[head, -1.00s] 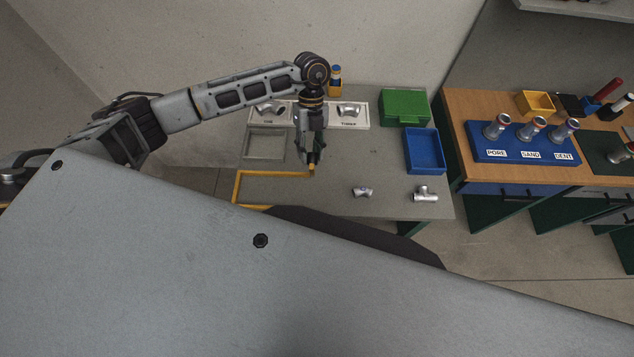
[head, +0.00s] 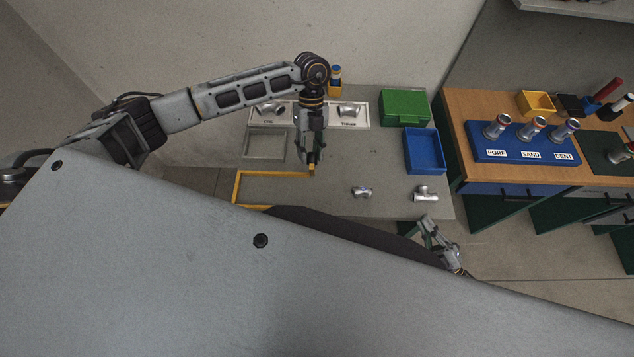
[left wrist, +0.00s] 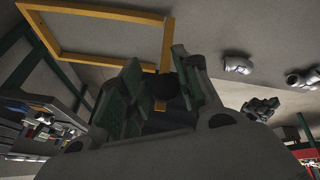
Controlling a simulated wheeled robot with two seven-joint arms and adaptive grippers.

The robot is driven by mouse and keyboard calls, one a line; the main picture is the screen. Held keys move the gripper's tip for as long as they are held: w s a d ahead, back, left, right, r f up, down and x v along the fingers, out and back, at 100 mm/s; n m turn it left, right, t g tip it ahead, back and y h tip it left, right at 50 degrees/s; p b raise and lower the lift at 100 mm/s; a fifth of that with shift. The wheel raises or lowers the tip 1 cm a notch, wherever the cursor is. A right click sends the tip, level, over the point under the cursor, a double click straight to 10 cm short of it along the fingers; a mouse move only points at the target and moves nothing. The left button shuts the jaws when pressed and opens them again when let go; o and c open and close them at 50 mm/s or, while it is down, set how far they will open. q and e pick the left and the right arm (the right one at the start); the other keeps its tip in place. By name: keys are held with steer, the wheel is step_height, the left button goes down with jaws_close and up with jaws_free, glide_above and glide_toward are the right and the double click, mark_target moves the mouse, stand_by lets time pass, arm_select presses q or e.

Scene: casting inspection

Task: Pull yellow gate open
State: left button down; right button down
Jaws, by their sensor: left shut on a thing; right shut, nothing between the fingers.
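The yellow gate (head: 237,188) is a thin bar frame at the front left of the grey table, next to a grey tray. It also shows in the left wrist view (left wrist: 95,60) as an angular frame. My left gripper (head: 313,164) is shut on the gate's right end, pointing down at it. In the left wrist view the fingers (left wrist: 160,85) close around the bar end and hide part of it. My right gripper (head: 427,227) is shut and empty, just off the table's front right edge. My own grey body hides the gate's front part in the head view.
Two metal pipe fittings (head: 361,192) (head: 426,194) lie on the table right of the gate. A grey tray (head: 247,144), blue tray (head: 409,150) and green box (head: 405,106) stand behind. A wooden bench (head: 458,100) stands at right.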

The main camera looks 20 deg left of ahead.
arm_select(q)
steer(key=shift+w+d+f, duration=0.15)
steer(key=shift+w+d, duration=0.05)
steer(key=shift+d, duration=0.1)
arm_select(e)
steer(key=s+a+r+n+g+y, duration=0.1)
steer(key=a+r+n+g, duration=0.1)
steer(key=a+n+g, duration=0.5)
steer(key=s+a+r+n+g+y, duration=0.1)
steer(key=s+a+n+g, duration=0.1)
steer(key=a+n+g, duration=0.6)
steer(key=shift+s+a+r+n+y, duration=0.15)
steer(key=shift+a+r+n+y, duration=0.2)
steer(key=shift+a+n, duration=3)
steer(key=shift+a+m, duration=0.25)
steer(key=shift+a, duration=0.1)
steer(key=a, duration=0.6)
steer(key=a+r, duration=0.1)
steer(key=a, duration=0.2)
steer(key=shift+s+a, duration=0.2)
steer(key=shift+s, duration=0.05)
steer(key=shift+w+a+r, duration=0.2)
steer(key=shift+w, duration=0.4)
steer(key=shift+w+a+r, duration=0.25)
steer(key=shift+w, duration=0.35)
steer(key=shift+w+a+r, duration=0.2)
steer(key=shift+w, duration=0.4)
